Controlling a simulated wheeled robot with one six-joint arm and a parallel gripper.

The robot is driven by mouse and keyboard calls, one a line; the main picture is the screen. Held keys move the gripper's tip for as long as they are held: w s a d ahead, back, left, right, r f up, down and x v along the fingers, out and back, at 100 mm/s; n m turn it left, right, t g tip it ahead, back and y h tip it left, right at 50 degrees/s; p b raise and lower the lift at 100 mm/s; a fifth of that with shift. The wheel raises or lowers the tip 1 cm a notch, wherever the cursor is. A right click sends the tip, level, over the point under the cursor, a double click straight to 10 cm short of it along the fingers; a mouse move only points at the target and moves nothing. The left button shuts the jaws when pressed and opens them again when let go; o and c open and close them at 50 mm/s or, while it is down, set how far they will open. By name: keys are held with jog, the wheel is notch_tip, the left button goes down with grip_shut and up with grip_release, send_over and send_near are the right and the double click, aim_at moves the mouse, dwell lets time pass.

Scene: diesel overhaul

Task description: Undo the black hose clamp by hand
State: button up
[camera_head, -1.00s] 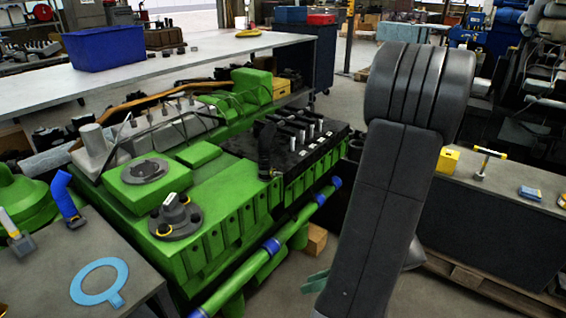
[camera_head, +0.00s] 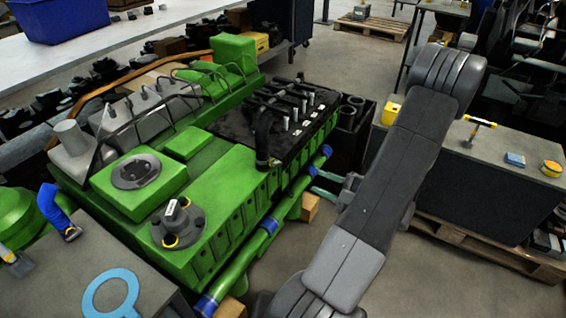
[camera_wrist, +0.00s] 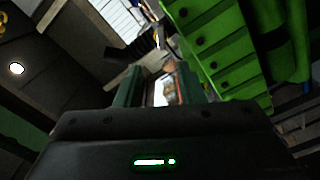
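The green engine (camera_head: 225,205) fills the left middle of the head view. A black hose (camera_head: 263,135) bends down at the near edge of its black top. I cannot pick out a black clamp for certain; one may be at the hose's lower end (camera_head: 266,162). My gripper (camera_head: 318,184), with teal fingers, is right of the engine, beside the green pipe and apart from the hose. In the wrist view my gripper (camera_wrist: 160,82) has its fingers apart, with nothing clearly held between them. The engine's green side (camera_wrist: 218,45) is beyond the fingers.
A green pipe with blue bands (camera_head: 268,226) runs along the engine's near right side. A wooden block (camera_head: 310,207) lies below it. A grey bench (camera_head: 485,165) on a pallet stands at right. Open floor (camera_head: 440,280) lies at lower right.

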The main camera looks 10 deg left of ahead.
aim_at(279, 165)
jog(key=x, duration=1.3)
jog(key=shift+s, duration=0.1)
jog(key=shift+c, duration=0.2)
grip_shut()
